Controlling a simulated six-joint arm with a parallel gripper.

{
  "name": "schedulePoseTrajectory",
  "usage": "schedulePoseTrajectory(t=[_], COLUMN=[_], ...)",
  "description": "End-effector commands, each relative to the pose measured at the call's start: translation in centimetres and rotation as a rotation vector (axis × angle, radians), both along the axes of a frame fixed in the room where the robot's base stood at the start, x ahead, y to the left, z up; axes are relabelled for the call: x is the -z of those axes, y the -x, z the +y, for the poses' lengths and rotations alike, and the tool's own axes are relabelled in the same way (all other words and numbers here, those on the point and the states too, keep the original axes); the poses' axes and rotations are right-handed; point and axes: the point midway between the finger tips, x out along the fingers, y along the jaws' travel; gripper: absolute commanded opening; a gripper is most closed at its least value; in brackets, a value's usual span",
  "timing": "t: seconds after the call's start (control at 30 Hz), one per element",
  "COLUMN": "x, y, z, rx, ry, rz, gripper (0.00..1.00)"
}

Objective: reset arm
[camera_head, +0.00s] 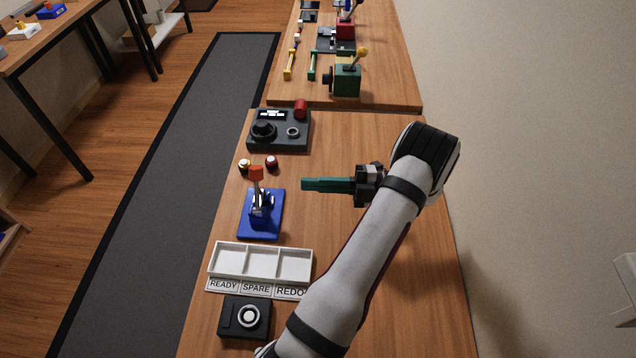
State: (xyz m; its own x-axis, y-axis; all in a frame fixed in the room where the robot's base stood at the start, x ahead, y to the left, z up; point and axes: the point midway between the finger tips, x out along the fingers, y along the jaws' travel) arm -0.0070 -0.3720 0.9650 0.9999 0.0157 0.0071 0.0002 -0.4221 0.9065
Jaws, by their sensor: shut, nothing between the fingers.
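My gripper (312,185) has teal fingers and points left, held above the middle of the near wooden table. Its fingers are together with nothing between them. My white and black arm comes in from the bottom and bends at the upper right of this table. To the left of the fingertips, apart from them, is a blue base (272,225) with an upright lever (257,178) topped in orange-red.
A dark control box (256,141) with knobs stands behind my gripper. Two small round buttons (271,162) sit near the left edge. A white three-compartment tray (230,261) and a black box with a round button (248,317) are in front. The table's right side is clear.

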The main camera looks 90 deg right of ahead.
Motion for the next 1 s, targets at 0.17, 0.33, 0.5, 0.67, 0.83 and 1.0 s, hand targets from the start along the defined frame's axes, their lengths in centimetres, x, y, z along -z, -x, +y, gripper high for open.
schedulePoseTrajectory(t=[0.17,0.33,0.5,0.67,0.83,1.0], x=[0.0,0.0,0.0,-1.3,-6.2,-9.6], y=[0.8,0.8,0.7,-2.6,-15.8,-21.8], z=[0.0,0.0,0.0,0.7,9.3,25.5], rx=[0.001,0.000,0.000,-0.119,-0.727,-1.522], ry=[0.000,0.000,-0.001,0.100,0.655,1.445], rz=[0.000,0.000,0.000,0.044,0.110,-0.240], gripper=[0.00,0.00,0.00,0.00,0.00,0.00])
